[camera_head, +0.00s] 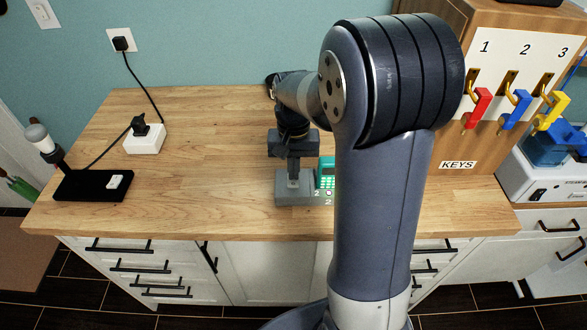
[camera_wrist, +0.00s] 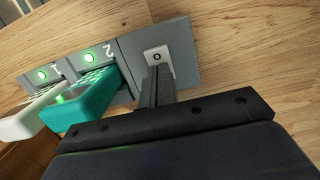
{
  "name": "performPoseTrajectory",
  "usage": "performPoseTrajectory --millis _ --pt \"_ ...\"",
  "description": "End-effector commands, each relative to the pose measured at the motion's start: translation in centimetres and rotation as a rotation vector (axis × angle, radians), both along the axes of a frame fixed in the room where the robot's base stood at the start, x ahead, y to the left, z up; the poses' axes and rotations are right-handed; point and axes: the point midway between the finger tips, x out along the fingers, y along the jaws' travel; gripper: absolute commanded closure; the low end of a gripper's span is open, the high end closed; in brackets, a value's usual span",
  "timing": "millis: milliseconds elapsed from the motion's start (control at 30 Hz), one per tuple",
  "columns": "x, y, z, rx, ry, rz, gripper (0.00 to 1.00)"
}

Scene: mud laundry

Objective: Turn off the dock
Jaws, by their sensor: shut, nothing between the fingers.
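The grey dock (camera_head: 293,199) sits on the wooden counter near its front edge. In the wrist view the dock (camera_wrist: 188,62) has bays marked 1 and 2, each with a lit green light. A white device (camera_wrist: 28,118) is in bay 1 and a teal device (camera_wrist: 75,112) is in bay 2. A pale switch (camera_wrist: 159,54) marked with an O is on the dock's plain end. My gripper (camera_wrist: 157,78) is shut and empty, with its fingertips at the switch's edge; I cannot tell if they touch. In the head view my gripper (camera_head: 293,176) points down over the dock.
A black lamp base (camera_head: 90,187) with a white switch is on the counter's left. A white adapter box (camera_head: 147,139) with a black plug is behind it. A wooden key rack (camera_head: 430,150) stands at right. The counter left of the dock is clear.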

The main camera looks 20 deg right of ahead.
Motion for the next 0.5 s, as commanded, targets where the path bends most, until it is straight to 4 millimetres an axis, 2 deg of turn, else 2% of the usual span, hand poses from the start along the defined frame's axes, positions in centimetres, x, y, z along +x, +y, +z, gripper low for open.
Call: performPoseTrajectory --millis 367,500 --pt "0.2 -0.3 5.0 0.000 -0.006 0.001 1.00" --pt "0.6 -0.4 8.2 0.000 -0.006 0.001 1.00"
